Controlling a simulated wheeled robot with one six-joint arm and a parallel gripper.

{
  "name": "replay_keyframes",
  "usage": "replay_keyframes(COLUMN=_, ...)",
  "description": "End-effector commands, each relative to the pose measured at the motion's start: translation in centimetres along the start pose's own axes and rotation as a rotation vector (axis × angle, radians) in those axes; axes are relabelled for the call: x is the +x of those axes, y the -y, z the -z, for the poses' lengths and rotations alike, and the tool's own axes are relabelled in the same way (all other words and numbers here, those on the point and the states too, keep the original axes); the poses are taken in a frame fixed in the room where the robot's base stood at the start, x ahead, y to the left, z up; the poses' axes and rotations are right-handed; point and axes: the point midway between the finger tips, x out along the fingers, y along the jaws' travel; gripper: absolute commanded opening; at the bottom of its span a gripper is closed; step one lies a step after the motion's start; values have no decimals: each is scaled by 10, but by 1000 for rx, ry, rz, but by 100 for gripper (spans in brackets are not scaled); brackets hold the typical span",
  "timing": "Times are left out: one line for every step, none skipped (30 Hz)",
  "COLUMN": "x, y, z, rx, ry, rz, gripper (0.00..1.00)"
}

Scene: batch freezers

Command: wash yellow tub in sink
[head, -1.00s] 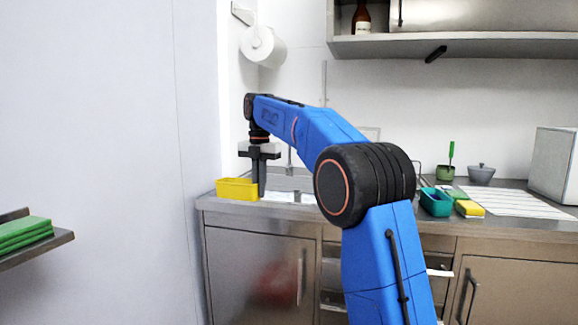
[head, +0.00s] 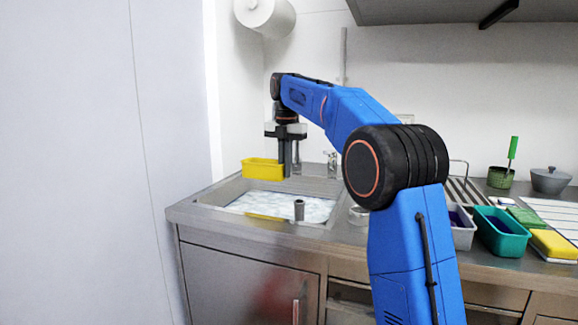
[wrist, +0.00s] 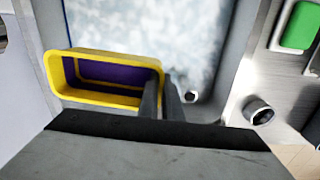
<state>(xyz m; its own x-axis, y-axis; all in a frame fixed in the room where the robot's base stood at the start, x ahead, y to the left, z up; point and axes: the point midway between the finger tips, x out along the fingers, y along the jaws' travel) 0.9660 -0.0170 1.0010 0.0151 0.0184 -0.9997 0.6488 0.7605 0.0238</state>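The yellow tub (head: 262,169) is held at its right end by my gripper (head: 289,170), near the far left of the sink (head: 207,194). In the wrist view the tub (wrist: 62,98) is open toward the camera and its inside looks purple. The fingers of my gripper (wrist: 161,98) are at its right wall, one on each side, nearly closed. The sink holds pale, foamy-looking water (head: 270,203), which also shows beside the tub in the wrist view (wrist: 140,30). I cannot tell how far the tub is above the water.
A short grey pipe (head: 299,210) stands up in the sink. A faucet (head: 332,165) is behind. A wall stands close on the left.

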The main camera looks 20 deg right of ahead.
Motion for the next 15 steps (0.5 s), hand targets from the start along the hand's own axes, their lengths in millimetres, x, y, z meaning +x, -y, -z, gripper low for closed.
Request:
replay_keyframes(x=1, y=0, z=0, rx=0, ry=0, rz=0, gripper=0)
replay_keyframes(x=2, y=0, z=0, rx=0, ry=0, rz=0, gripper=0)
replay_keyframes(x=4, y=0, z=0, rx=0, ry=0, rz=0, gripper=0)
replay_keyframes(x=6, y=0, z=0, rx=0, ry=0, rz=0, gripper=0)
replay_keyframes(x=8, y=0, z=0, rx=0, ry=-1, rz=1, gripper=0)
replay_keyframes(x=11, y=0, z=0, rx=0, ry=0, rz=0, gripper=0)
replay_keyframes(x=13, y=0, z=0, rx=0, ry=0, rz=0, gripper=0)
replay_keyframes(x=16, y=1, z=0, rx=0, ry=0, rz=0, gripper=0)
replay_keyframes(x=19, y=1, z=0, rx=0, ry=-1, rz=1, gripper=0)
replay_keyframes(x=21, y=1, z=0, rx=0, ry=-1, rz=1, gripper=0)
replay_keyframes(x=24, y=1, z=0, rx=0, ry=0, rz=0, gripper=0)
replay_keyframes(x=27, y=1, z=0, rx=0, ry=0, rz=0, gripper=0)
replay_keyframes(x=29, y=1, z=0, rx=0, ry=0, rz=0, gripper=0)
replay_keyframes(x=32, y=1, z=0, rx=0, ry=-1, rz=1, gripper=0)
replay_keyframes(x=35, y=1, z=0, rx=0, ry=-1, rz=1, gripper=0)
